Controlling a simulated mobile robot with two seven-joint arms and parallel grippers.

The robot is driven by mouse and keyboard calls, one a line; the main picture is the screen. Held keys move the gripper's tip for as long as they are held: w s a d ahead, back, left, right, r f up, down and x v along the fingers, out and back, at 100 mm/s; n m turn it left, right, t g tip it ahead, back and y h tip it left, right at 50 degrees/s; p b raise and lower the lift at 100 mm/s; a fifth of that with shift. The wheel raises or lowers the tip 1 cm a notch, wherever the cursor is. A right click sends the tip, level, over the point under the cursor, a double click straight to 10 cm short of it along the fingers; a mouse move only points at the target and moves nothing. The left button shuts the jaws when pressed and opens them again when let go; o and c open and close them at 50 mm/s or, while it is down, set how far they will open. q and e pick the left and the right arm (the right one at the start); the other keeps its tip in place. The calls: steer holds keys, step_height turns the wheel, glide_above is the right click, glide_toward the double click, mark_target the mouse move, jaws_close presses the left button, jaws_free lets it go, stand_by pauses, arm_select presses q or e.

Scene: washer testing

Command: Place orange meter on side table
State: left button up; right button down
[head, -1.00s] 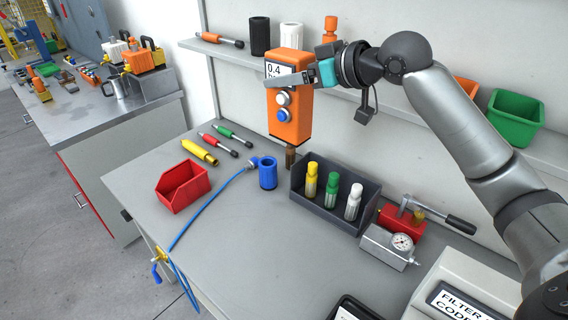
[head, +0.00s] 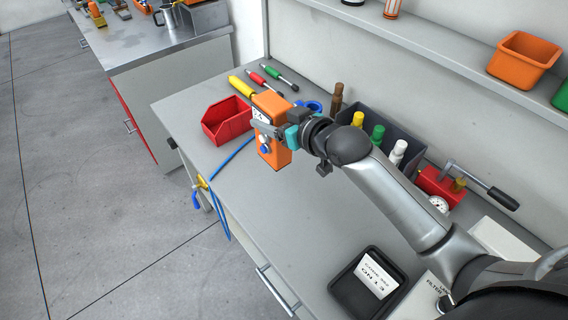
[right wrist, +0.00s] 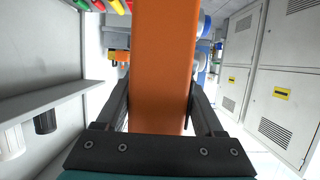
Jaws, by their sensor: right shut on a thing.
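The orange meter (head: 272,158) is held by my right gripper (head: 272,130) above the left part of the grey workbench, just right of the red bin. Its white display and a blue knob show in the head view, partly behind the fingers. In the right wrist view the meter's orange body (right wrist: 160,65) fills the middle, clasped between the two dark fingers of my right gripper (right wrist: 160,105). A side table (head: 150,48) with a grey metal top and a red-edged cabinet stands at the upper left. My left gripper is not in view.
The red bin (head: 228,120), a blue hose (head: 232,157) and a dark bin with bottles (head: 405,138) are on the workbench (head: 265,210). A black tray (head: 368,284) lies at its front. A metal jug (head: 168,17) stands on the side table. Open floor is at left.

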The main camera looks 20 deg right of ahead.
mark_target(274, 161)
step_height(274, 161, down, 9)
steer(key=shift+w+f+b, duration=0.1)
steer(key=shift+f+b, duration=0.05)
steer(key=shift+b, duration=0.75)
steer(key=shift+f+b, duration=0.55)
steer(key=shift+f, duration=1.75)
steer(key=shift+c, duration=2.3)
jaws_free()
steer(key=shift+f, duration=0.25)
steer(key=o, duration=0.5)
steer(key=shift+c, duration=0.2)
steer(key=shift+r, duration=0.2)
steer(key=p+v, duration=0.2)
steer(key=v, duration=1)
